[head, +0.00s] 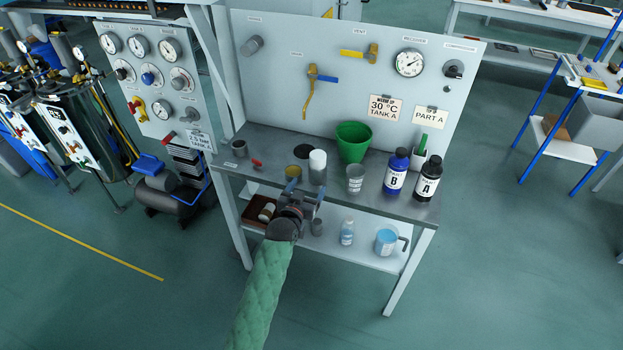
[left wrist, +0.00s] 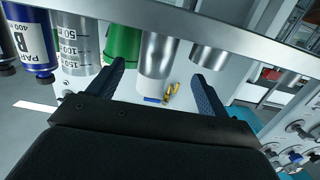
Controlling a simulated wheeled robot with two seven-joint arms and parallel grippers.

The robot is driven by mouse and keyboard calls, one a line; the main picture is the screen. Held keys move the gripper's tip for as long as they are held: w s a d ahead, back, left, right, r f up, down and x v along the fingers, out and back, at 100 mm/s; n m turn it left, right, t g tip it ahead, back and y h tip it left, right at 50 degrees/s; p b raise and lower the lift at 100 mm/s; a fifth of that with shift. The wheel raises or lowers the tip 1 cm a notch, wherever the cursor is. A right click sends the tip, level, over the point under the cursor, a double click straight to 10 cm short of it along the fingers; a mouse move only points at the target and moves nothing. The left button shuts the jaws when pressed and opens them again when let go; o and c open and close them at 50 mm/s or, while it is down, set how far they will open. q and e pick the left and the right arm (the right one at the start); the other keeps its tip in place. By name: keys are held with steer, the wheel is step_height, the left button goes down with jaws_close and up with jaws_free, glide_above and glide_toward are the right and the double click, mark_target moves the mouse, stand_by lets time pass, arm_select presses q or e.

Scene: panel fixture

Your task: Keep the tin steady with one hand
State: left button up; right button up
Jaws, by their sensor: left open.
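A short metal tin with a yellowish top (head: 293,171) stands on the bench, just left of a metal cylinder with a white top (head: 317,168). My left gripper (head: 305,191) is open and empty at the bench's front edge, in front of these two. In the left wrist view its two spread fingers (left wrist: 160,83) point toward a plain metal cylinder (left wrist: 158,52), with a second metal cylinder (left wrist: 207,55) to the right. Contact is not visible. I cannot tell for sure which of the two is the tin. My right gripper is not in view.
The bench (head: 250,178) also holds a green bucket (head: 353,141), a graduated beaker (head: 355,180), blue bottle B (head: 396,174) and black bottle A (head: 428,178). A grey cup (head: 239,149) and a red-handled piece (head: 257,163) are at left. A gauge panel (head: 300,60) rises behind.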

mark_target(314, 173)
arm_select(q)
steer(key=w, duration=0.1)
steer(key=w+d+r+t, duration=0.1)
steer(key=w, duration=0.1)
steer(key=shift+d+r, duration=0.25)
steer(key=shift+r, duration=0.15)
steer(key=p+x, duration=0.2)
steer(key=x, duration=0.4)
steer(key=shift+r, duration=0.15)
steer(key=shift+p+x, duration=0.35)
steer(key=shift+x, duration=0.45)
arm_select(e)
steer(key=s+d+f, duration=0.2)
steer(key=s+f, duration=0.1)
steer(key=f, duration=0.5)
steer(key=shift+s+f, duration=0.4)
arm_select(q)
steer(key=c, duration=1.1)
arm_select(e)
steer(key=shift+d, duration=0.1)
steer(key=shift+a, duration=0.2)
